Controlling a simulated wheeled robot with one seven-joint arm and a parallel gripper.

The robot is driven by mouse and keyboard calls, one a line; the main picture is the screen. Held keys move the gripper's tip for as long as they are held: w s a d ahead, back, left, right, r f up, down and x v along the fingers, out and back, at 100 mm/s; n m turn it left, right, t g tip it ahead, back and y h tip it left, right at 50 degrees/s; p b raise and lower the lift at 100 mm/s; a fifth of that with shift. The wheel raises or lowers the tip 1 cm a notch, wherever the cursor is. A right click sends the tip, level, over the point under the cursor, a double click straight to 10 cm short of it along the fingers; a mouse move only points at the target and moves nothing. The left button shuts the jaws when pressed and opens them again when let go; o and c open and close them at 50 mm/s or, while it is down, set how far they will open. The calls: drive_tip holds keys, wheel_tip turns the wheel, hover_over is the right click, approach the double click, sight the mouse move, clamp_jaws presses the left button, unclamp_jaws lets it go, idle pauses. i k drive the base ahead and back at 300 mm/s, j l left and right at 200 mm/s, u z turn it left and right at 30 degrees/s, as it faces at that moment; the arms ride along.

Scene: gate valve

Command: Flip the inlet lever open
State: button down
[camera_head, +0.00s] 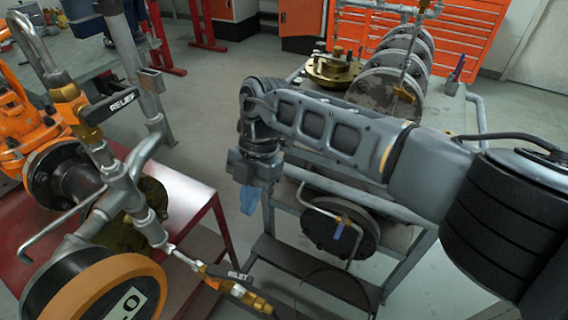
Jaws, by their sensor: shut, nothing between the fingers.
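The inlet lever (228,275) is a dark handle with a small white label, of which only the end, "LET", is legible. It sits at the lower middle on a thin pipe line with a brass fitting (250,299) at its lower right end. The lever lies roughly along this line. My gripper (249,206) points down, above and slightly right of the lever in the picture, and apart from it. The bluish fingers look closed with nothing between them.
A black RELIEF lever (110,108) stands on the upright pipework at left. An orange-rimmed round part (92,290) is at lower left, by the red table (192,200). A grey cart (300,265) with flanged discs (385,95) stands behind my arm. Grey floor is open at upper middle.

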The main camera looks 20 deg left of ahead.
sight(213, 271)
drive_tip(key=k+l, duration=0.75)
drive_tip(key=k, duration=0.1)
